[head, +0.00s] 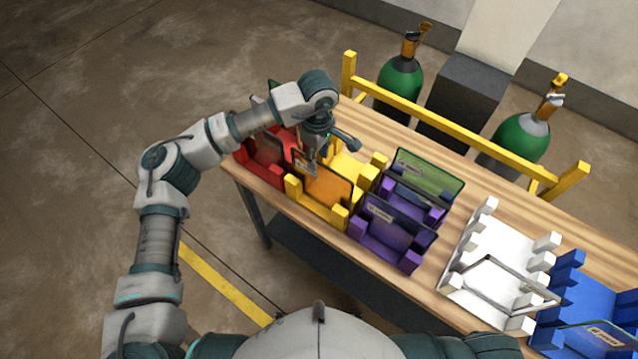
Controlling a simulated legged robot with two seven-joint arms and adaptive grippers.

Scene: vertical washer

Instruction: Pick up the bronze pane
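The bronze pane (328,188) looks orange-brown and see-through with a dark rim. It stands tilted in the yellow rack (293,187) on the wooden table. My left gripper (311,167) points down at the upper left edge of this pane. Its fingers are small here and overlap the pane's edge, so I cannot tell whether they are open or shut on it. The lower edge of the pane is hidden by the rack's front posts. My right gripper is out of view.
A red rack (262,172) with a dark pane stands left of the yellow one. A purple rack (372,252) holds panes on the right, then a white rack (490,245) and a blue rack (567,275). A yellow rail (440,122) and green cylinders (400,82) stand behind the table (450,222).

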